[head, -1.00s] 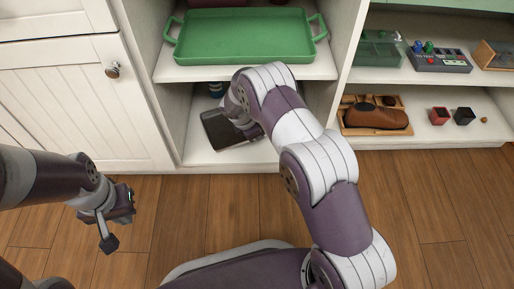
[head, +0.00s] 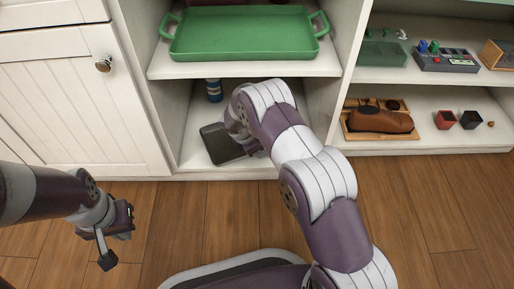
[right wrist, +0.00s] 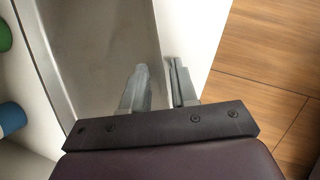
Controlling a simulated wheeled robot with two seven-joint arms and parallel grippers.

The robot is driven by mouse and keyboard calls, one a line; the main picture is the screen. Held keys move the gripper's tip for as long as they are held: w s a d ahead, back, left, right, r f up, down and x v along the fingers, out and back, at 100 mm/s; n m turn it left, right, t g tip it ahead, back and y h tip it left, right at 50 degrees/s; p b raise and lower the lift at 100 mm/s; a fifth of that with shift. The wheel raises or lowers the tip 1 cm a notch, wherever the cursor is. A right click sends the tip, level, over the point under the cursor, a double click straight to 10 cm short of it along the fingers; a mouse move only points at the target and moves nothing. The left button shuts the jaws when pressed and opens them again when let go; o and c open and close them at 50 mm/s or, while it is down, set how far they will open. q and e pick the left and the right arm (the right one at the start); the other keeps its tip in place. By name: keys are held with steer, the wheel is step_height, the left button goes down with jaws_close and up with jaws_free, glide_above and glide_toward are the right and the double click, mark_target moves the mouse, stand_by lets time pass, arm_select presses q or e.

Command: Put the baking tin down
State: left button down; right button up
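The baking tin (head: 219,145) is a dark grey, shallow rectangular tin in the bottom compartment of the white cabinet, near its front edge. My right gripper (right wrist: 158,75) reaches in from above and is at the tin's right side. In the right wrist view the tin (right wrist: 100,45) lies left of the fingers, one finger on its inner side and one outside, close together on its rim. I cannot tell whether its underside touches the shelf. My left gripper (head: 114,240) hangs empty over the floor at the left; its finger gap is unclear.
A green tray (head: 240,35) sits on the shelf above. Cabinet walls bound the compartment. The right-hand shelves (head: 400,90) hold several small items.

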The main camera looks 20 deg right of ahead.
steer(key=d+p+v, duration=0.1)
steer(key=p+v, duration=0.8)
steer(key=v, duration=0.4)
steer(key=s+d+r+m+y, duration=0.1)
steer(key=s+r+m+y, duration=0.1)
steer(key=s+r+m, duration=0.6)
steer(key=s+d+r+m+y, duration=0.1)
steer(key=s+r+m, duration=0.6)
steer(key=s, duration=0.9)
steer(key=m+y, duration=0.1)
steer(key=m, duration=0.2)
steer(key=shift+s+d+r+m, duration=0.3)
steer(key=shift+s+r+m, duration=0.1)
steer(key=shift+r, duration=0.1)
step_height(320, 180, up, 53)
steer(key=p, duration=5.2)
steer(key=shift+p, duration=0.4)
